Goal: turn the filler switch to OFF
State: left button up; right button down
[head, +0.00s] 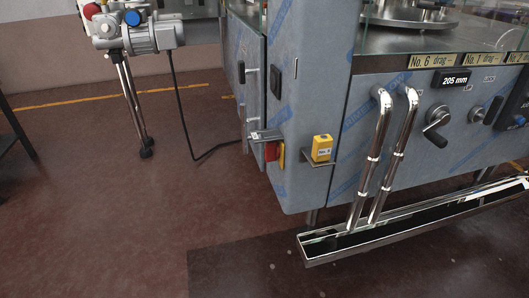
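The filler machine (345,115) is a grey cabinet wrapped in blue-printed film, filling the right half of the head view. A red part (271,151) with yellow beside it sits low on the cabinet's left side, seen nearly edge-on. It looks like a rotary switch, but its position cannot be read from here. A small metal bracket (265,135) sits just above it and partly covers it. Neither of my grippers is in view.
A yellow block (322,148) sits on a front bracket. Chrome pipes (378,150) run down to a long metal trough (345,240) jutting forward. A black-handled crank (437,125) is at right. A motor unit on legs (140,38) and black cable stand at left. Floor at front left is clear.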

aim_at(272, 149)
jog(key=z, duration=0.45)
jog(key=i+j+z, duration=0.1)
jog(key=z, duration=0.35)
jog(key=j+z, duration=0.6)
jog(key=z, duration=0.25)
jog(key=j+z, duration=0.3)
jog(key=j, duration=0.25)
jog(key=k+j+z, duration=0.1)
jog(key=j+z, duration=0.15)
jog(key=j, duration=0.35)
jog(key=k+j, duration=0.1)
jog(key=j, duration=0.3)
jog(key=j+z, duration=0.15)
jog(key=j, duration=0.2)
jog(key=k+j, duration=0.15)
jog(key=j, duration=0.25)
